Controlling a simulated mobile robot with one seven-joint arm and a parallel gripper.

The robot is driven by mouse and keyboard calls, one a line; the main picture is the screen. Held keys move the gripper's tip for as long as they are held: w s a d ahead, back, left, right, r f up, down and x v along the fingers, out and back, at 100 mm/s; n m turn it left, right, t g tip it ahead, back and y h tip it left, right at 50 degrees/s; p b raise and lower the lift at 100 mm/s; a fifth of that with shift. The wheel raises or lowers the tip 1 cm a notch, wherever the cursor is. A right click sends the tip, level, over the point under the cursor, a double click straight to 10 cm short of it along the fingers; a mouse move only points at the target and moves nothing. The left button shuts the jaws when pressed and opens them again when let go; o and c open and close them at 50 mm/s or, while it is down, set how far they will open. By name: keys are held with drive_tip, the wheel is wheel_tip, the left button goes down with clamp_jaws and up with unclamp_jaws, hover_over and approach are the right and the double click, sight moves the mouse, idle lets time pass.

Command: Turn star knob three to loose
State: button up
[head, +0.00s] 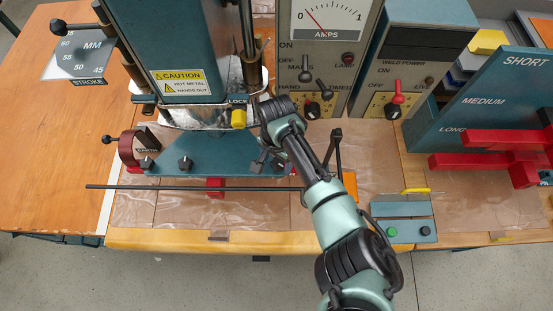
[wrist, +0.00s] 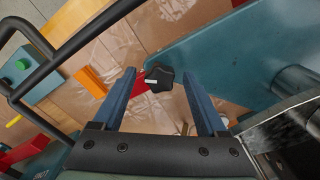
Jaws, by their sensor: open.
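A black star knob (wrist: 158,77) with a small pale mark shows in the wrist view, on the edge of the blue base plate (wrist: 215,50). My gripper (wrist: 159,90) is open, with one blue finger on each side of this knob in the picture. I cannot tell how far the fingertips are from it in depth. In the head view two more star knobs, a left one (head: 147,163) and a middle one (head: 186,163), sit on the front of the blue base. The right end of that base is partly hidden by my arm.
A long dark rod (head: 200,187) runs along the front of the base. A black lever (head: 335,150) stands right of my wrist. A blue button box (head: 403,222) sits at the table's front edge. Clear sheeting (head: 160,210) covers the table front.

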drive_tip(key=shift+w+f, duration=0.1)
drive_tip(key=shift+f, duration=0.15)
clamp_jaws()
